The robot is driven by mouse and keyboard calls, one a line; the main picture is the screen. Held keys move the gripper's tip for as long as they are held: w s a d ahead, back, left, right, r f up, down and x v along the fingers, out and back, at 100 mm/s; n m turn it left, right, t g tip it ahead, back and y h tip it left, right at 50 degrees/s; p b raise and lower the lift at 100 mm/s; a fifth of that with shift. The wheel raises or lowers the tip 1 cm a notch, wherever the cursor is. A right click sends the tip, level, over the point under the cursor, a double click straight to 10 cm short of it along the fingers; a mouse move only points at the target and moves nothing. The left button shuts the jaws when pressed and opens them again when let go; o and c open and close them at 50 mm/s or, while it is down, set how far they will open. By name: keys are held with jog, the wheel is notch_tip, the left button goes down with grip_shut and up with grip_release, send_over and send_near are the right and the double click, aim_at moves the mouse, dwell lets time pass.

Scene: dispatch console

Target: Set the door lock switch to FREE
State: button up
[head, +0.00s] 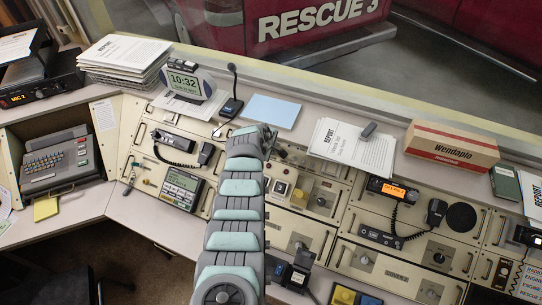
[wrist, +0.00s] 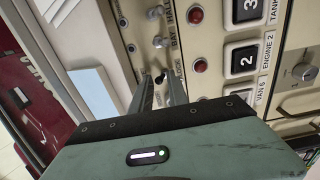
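In the wrist view, a small dark-tipped switch (wrist: 161,77) stands on the cream panel between the tips of my gripper (wrist: 159,80). The partly covered lettering beside it seems to end in LOCK, so it looks like the door lock switch. Its set position and a FREE mark cannot be read. My gripper's two grey fingers are apart, one on each side of the switch; I cannot tell whether either touches it. In the head view, my gripper (head: 268,138) is at the console's back edge, and my arm hides the panel below it.
In the wrist view, silver toggles (wrist: 158,42) and red lamps (wrist: 200,65) sit close by, with black numbered buttons (wrist: 241,60) to the right. In the head view, a blue sheet (head: 271,111), a desk microphone (head: 231,105) and report papers (head: 352,146) lie near my gripper.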

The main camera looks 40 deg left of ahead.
dwell(0.3)
jog(key=p+v, duration=0.6)
jog(key=p, duration=0.4)
jog(key=shift+f, duration=0.1)
dwell(0.4)
dwell(0.4)
